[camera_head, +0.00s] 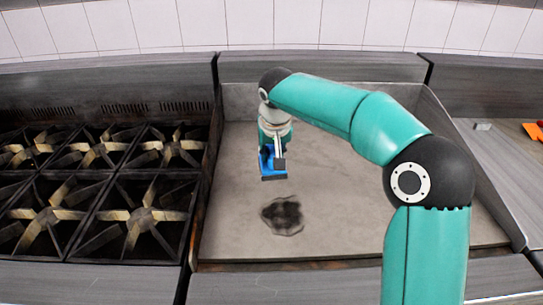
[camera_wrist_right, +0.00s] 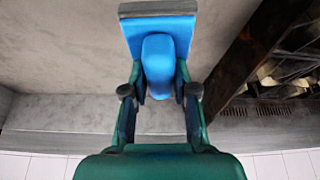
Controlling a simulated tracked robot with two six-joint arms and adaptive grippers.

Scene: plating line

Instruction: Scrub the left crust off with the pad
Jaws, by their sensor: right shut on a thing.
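A blue pad (camera_head: 272,164) with a grey scrubbing layer is held by my right gripper (camera_head: 273,149) over the griddle plate (camera_head: 340,180). In the right wrist view the two fingers of the gripper (camera_wrist_right: 160,91) are shut on the raised blue grip of the pad (camera_wrist_right: 160,32). A dark, uneven crust (camera_head: 283,215) lies on the griddle, nearer to me than the pad and slightly right of it. It is the only crust that shows. The pad is apart from the crust; I cannot tell whether it touches the plate. My left gripper is not in view.
A gas range with several burner grates (camera_head: 140,215) adjoins the griddle's left side. The griddle has raised back and side walls (camera_head: 320,67).

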